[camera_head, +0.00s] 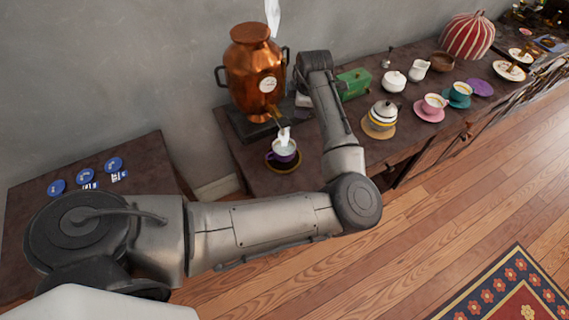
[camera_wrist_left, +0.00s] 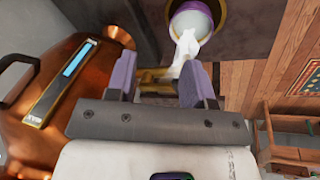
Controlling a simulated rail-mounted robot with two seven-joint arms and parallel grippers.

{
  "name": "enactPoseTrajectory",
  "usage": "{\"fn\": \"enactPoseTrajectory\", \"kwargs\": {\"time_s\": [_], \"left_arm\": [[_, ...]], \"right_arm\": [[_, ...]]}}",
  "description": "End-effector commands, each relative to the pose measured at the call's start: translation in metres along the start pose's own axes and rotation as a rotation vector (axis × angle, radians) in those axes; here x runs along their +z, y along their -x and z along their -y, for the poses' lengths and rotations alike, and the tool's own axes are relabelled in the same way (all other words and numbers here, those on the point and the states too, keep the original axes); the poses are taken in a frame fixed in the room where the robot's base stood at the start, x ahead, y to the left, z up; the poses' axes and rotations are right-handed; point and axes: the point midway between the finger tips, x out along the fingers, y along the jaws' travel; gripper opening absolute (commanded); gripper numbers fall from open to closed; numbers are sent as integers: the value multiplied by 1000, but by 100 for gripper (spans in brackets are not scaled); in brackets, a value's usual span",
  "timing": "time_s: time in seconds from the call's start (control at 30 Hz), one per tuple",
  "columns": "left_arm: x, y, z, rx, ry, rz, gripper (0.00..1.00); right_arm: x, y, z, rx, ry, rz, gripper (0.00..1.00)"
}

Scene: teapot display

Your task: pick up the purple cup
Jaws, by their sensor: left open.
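The purple cup (camera_head: 283,151) stands upright on a dark, gold-rimmed saucer (camera_head: 284,168) below the spigot of the copper samovar (camera_head: 256,75). Its white inside and purple rim also show at the top of the left wrist view (camera_wrist_left: 193,20), with white steam over it. My left gripper (camera_wrist_left: 160,72) is open, its two purple-grey fingers apart with nothing gripped. The brass spigot (camera_wrist_left: 157,77) shows between and beyond the fingers. The cup lies past the fingertips, not touched. In the head view my arm reaches beside the samovar and its fingers are hidden. My right gripper is not in view.
The copper samovar stands very close to my gripper. Right of my arm are a green box (camera_head: 354,83), a striped teapot (camera_head: 381,116), a pink cup (camera_head: 433,104) and a teal cup (camera_head: 459,94). A low side table (camera_head: 140,165) with blue discs is at left.

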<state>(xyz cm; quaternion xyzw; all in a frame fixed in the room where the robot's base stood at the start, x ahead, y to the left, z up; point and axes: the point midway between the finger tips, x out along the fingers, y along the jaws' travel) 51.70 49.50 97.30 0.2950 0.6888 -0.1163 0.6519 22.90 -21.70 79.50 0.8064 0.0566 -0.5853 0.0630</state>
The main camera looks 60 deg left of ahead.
Motion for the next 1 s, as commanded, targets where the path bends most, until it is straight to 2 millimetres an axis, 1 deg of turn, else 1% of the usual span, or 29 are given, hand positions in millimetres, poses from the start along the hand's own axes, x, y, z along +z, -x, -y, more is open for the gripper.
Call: {"fn": "enactPoseTrajectory", "kwargs": {"time_s": [0.03, 0.13, 0.3, 0.4, 0.57, 0.63, 0.9, 1.0], "left_arm": [[8, -10, 7, -43, 60, -20, 48], [16, -21, 20, -111, 183, -88, 48], [25, -35, 39, -173, 360, -226, 48], [29, -40, 46, -182, 435, -292, 48], [31, -47, 54, -181, 503, -356, 48], [30, -54, 58, -182, 516, -370, 48], [16, -96, 70, -180, 524, -375, 48], [12, -108, 73, -180, 523, -374, 48]], "right_arm": [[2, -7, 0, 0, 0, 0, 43], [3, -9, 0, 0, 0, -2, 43], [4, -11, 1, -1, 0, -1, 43], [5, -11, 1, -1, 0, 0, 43], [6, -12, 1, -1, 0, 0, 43], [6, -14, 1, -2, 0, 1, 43], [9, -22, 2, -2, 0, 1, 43], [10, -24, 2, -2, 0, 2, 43]]}}
